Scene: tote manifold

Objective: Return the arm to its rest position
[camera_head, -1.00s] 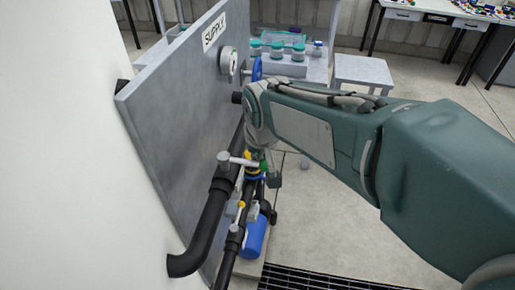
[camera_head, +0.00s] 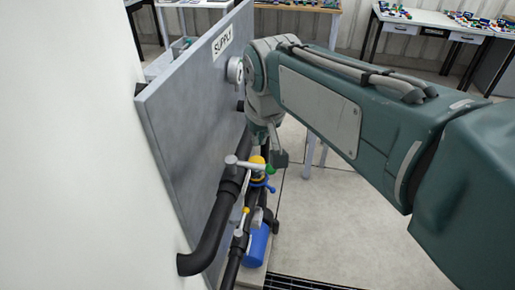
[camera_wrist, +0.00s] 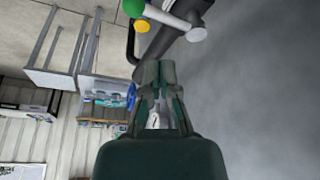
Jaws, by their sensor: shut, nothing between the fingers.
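My arm reaches from the right across the head view. Its wrist bends down beside the grey panel (camera_head: 195,100). My gripper is partly hidden there; a dark finger part (camera_head: 280,158) shows near the piping. In the wrist view my gripper (camera_wrist: 158,68) is shut and empty. Its fingertips point toward a pale lever (camera_wrist: 168,16) with a green ball end (camera_wrist: 134,7), and appear apart from it. In the head view the lever (camera_head: 246,164) sits on the black pipework, its green end (camera_head: 270,169) close to my gripper.
The SUPPLY panel has a gauge (camera_head: 235,70), partly behind my arm. Black pipes (camera_head: 212,225) and a blue cylinder (camera_head: 257,245) stand below. A blue wheel (camera_wrist: 131,97) shows in the wrist view. Open floor (camera_head: 340,225) lies to the right; benches (camera_head: 425,22) stand behind.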

